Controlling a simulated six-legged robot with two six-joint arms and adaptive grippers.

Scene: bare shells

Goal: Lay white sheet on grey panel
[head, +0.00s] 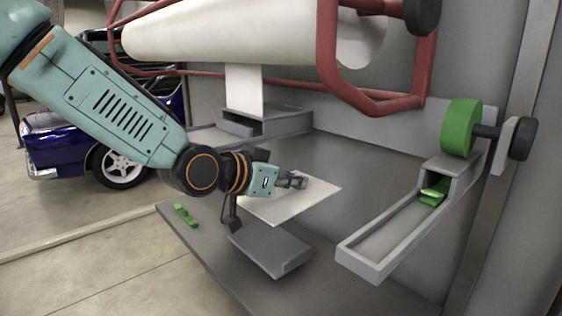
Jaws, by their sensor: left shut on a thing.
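The white sheet (302,207) is a flat, thin piece over the grey shelf in the middle of the head view. My left gripper (297,181) reaches in from the left and is shut on the sheet near its back-left part, covering some of it. I cannot tell whether the sheet touches the shelf or hangs just above it. The grey panel (275,250) is a thick slab on the shelf, in front of the sheet and partly behind a dark part of my wrist. No sheet lies on it. My right gripper is not in view.
A large white roll (220,32) in a red frame (325,60) hangs above, with a strip (244,88) down to a grey dispenser (265,122). A grey chute (385,225) with green pieces and a green wheel (461,127) stand right. A green piece (186,215) lies left.

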